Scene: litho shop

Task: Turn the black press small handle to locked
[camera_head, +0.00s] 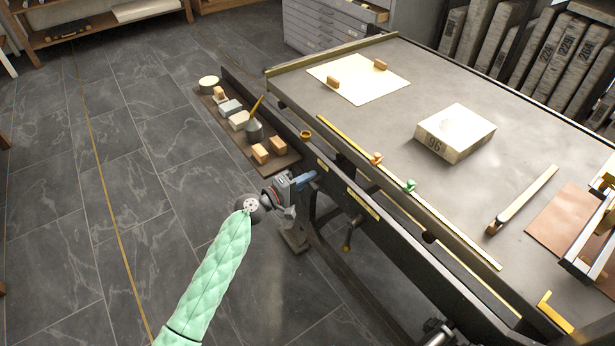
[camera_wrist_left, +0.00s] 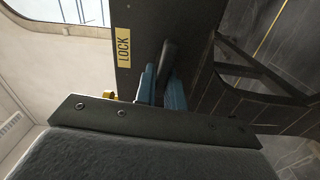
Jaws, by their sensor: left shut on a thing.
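My left gripper (camera_head: 308,179) is at the near side of the press (camera_head: 480,287), its blue fingers against the dark side rail. In the left wrist view its blue fingertips (camera_wrist_left: 162,88) are shut on the black small handle (camera_wrist_left: 168,58), one on each side of it. The handle stands out from a dark panel, beside a yellow LOCK label (camera_wrist_left: 123,47). In the head view the handle is hidden by the gripper. I cannot tell from these views how far it is turned.
A tool shelf (camera_head: 285,160) with wooden blocks and small items runs along the press just beyond my gripper. A crank with a brass knob (camera_head: 348,246) hangs below the rail to the right. A stone marked 96 (camera_head: 455,130) lies on the press bed. Floor at left is clear.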

